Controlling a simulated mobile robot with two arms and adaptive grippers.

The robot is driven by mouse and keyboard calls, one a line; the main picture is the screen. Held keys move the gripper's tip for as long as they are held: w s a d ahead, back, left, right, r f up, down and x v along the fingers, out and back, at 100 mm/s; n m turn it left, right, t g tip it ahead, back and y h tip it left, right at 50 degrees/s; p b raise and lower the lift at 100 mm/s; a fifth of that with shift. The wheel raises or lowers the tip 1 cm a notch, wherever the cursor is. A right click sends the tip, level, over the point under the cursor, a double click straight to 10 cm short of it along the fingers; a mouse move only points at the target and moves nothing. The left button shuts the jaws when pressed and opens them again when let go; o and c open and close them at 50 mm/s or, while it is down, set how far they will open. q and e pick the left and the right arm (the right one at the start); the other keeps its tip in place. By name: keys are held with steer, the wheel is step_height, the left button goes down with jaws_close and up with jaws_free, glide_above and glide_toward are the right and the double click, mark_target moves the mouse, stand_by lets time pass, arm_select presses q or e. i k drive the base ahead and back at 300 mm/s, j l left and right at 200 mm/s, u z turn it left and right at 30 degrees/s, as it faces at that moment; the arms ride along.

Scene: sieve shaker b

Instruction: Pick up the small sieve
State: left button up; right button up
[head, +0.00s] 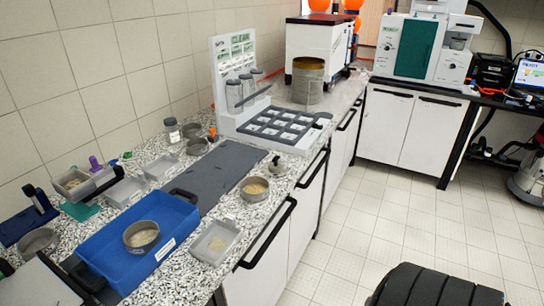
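Several small round metal pans that look like sieves are on the speckled counter, and I cannot tell which is the small sieve. One sieve-like pan (141,237) with tan grains stands in the blue tray (185,211). Another pan (255,189) with grains stands on the counter right of the dark grey mat. Small grey pans (196,146) sit behind the mat, and one more (37,241) is at the far left. A taller, wider metal sieve or stack (308,82) stands further back. Neither gripper shows in the head view.
A dark grey mat (222,172) lies clear mid-counter. A clear tray with grains (216,241) is near the front edge. A rack with jars (235,95) and a slotted grey tray stand behind. A black ribbed object (432,288) is at bottom right. The tiled floor is mostly open.

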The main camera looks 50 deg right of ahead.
mark_target(253, 188)
steer(key=z, duration=1.4)
